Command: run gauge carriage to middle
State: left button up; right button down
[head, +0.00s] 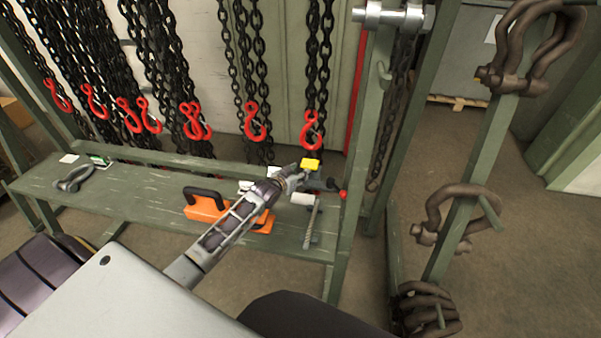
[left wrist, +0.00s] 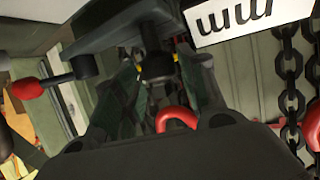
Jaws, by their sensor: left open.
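The gauge shows close up in the left wrist view as a dark bar (left wrist: 115,30) with a white label (left wrist: 245,20) reading "mm" upside down. A dark round knob (left wrist: 156,66) hangs below the bar; I cannot tell for sure whether it belongs to the carriage. A red-tipped dark handle (left wrist: 45,84) is at the left. In the head view the red tip (head: 343,195) shows by the rack post. My left gripper (head: 303,176) is open, its fingers either side of the knob; contact cannot be told. My right gripper is out of view.
Chains with red hooks (head: 310,130) hang behind the gripper. An orange block with a black handle (head: 205,207) and a grey shackle (head: 74,178) lie on the green bench (head: 140,190). A green post (head: 352,150) stands close to the right, with rusty shackles (head: 455,215) beyond.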

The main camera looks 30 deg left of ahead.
pick_arm(q)
jog(key=shift+w+f, duration=0.25)
jog(key=shift+w, duration=0.3)
jog(key=shift+w+f, duration=0.1)
jog(key=shift+w, duration=0.3)
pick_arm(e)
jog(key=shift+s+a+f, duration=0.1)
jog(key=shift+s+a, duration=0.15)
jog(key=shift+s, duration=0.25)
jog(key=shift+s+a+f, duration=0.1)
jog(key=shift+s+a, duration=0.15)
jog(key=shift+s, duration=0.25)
pick_arm(q)
jog(key=shift+c, duration=0.5)
